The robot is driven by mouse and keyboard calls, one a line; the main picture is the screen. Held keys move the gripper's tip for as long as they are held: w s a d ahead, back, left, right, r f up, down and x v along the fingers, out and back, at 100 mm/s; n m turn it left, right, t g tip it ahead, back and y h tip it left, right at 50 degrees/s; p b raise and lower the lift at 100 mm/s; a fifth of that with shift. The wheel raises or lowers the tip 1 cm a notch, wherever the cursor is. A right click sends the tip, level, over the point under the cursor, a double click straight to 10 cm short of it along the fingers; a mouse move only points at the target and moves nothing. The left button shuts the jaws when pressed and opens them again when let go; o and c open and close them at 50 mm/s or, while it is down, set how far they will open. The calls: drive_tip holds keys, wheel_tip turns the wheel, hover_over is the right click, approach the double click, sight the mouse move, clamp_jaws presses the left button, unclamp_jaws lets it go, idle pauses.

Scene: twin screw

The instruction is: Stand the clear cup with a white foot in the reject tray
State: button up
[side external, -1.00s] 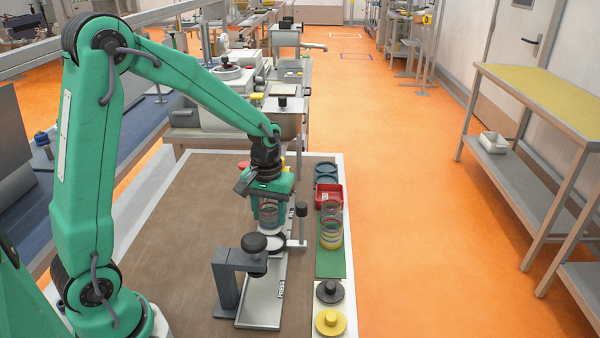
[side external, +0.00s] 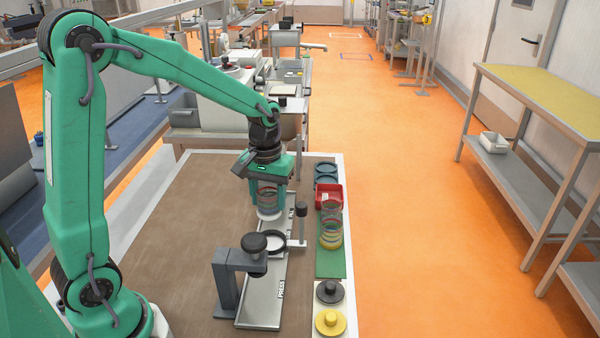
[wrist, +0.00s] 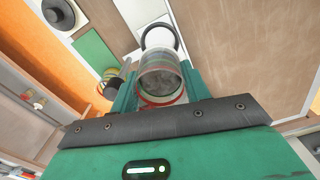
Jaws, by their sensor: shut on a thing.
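My gripper (side external: 268,190) is shut on the clear cup with a white foot (side external: 268,211) and holds it upright, in the air above the far part of the metal press rail. In the wrist view the clear cup (wrist: 160,82) sits between the two green fingers, with a reddish ring near its rim. The red reject tray (side external: 329,194) stands to the right of the cup, on the strip at the board's right edge. Its inside is mostly hidden by its walls and by the cups in front.
Other clear cups with coloured rings (side external: 331,228) stand on the green mat (side external: 330,264), just nearer than the red tray. A dark post (side external: 301,222) rises between rail and mat. The press (side external: 253,262) stands at the rail's near end. Blue-grey rings (side external: 326,172) lie beyond the tray.

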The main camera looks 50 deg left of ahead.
drive_tip(key=shift+w, duration=0.1)
drive_tip(key=w+a+f, duration=0.1)
drive_tip(key=w+a, duration=0.1)
drive_tip(key=w, duration=1)
drive_tip(key=w+a+f, duration=0.1)
drive_tip(key=w+a, duration=0.1)
drive_tip(key=w, duration=1)
drive_tip(key=shift+w, duration=0.2)
drive_tip(key=shift+f, duration=0.1)
drive_tip(key=shift+f, duration=2.3)
drive_tip(key=shift+f, duration=1.75)
drive_tip(key=shift+f, duration=0.35)
